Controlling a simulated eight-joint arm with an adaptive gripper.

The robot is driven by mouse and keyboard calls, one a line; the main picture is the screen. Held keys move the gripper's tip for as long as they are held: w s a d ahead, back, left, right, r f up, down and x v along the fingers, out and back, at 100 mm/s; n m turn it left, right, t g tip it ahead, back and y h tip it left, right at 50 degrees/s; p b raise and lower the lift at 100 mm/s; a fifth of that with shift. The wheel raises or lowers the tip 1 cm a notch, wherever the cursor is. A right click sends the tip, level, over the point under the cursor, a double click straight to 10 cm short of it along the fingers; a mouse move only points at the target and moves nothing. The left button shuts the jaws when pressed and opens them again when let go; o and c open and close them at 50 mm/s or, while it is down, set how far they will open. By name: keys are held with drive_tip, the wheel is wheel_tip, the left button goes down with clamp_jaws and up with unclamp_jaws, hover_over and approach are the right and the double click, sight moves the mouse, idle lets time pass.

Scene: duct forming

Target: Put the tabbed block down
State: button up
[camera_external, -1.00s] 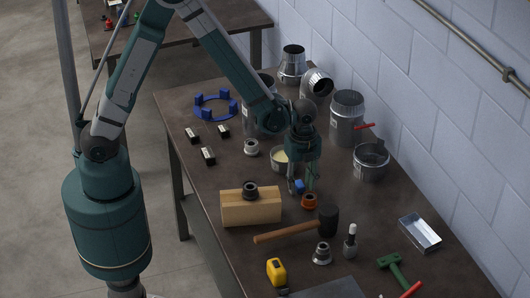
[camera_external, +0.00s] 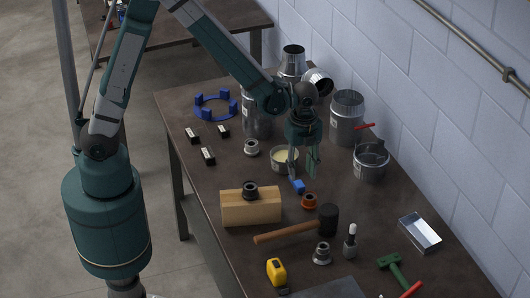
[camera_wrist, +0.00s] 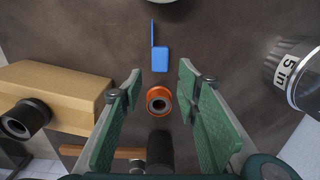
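The tabbed block is a small blue block (camera_external: 298,187) with a thin upright tab; it lies on the dark tabletop behind the orange ring. In the wrist view the blue block (camera_wrist: 161,59) is in full sight, just beyond my fingertips, with its tab pointing up the picture. My gripper (camera_external: 302,173) hangs above the block, fingers pointing down. The wrist view shows my gripper (camera_wrist: 160,80) open, its green fingers wide apart with nothing held between them. The fingers look clear of the block.
Close by are an orange ring (camera_external: 309,202), a tin of pale contents (camera_external: 284,157), a wooden block (camera_external: 251,210) with a black ring on it, and a mallet (camera_external: 328,219). Metal duct pieces (camera_external: 346,117) stand along the wall side. A blue ring fixture (camera_external: 216,116) lies farther back.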

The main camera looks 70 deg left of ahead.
sight(299, 185)
wheel_tip(299, 185, up, 6)
drive_tip(key=shift+f, duration=0.1)
idle(0.4)
idle(0.5)
drive_tip(key=s+a+r+n+t, duration=0.2)
drive_tip(key=s+a+r+n, duration=0.25)
drive_tip(key=r, duration=0.25)
drive_tip(key=s+a+r+n+t, duration=0.1)
drive_tip(key=s+a+r+n, duration=0.35)
drive_tip(key=s+r, duration=0.2)
drive_tip(key=s+a+r+n+t, duration=0.4)
drive_tip(key=s+a+r+n, duration=0.1)
drive_tip(key=s+n, duration=0.4)
drive_tip(key=shift+s+a+r, duration=0.15)
drive_tip(key=shift+s+a, duration=0.75)
drive_tip(key=shift+s, duration=0.45)
idle(3.1)
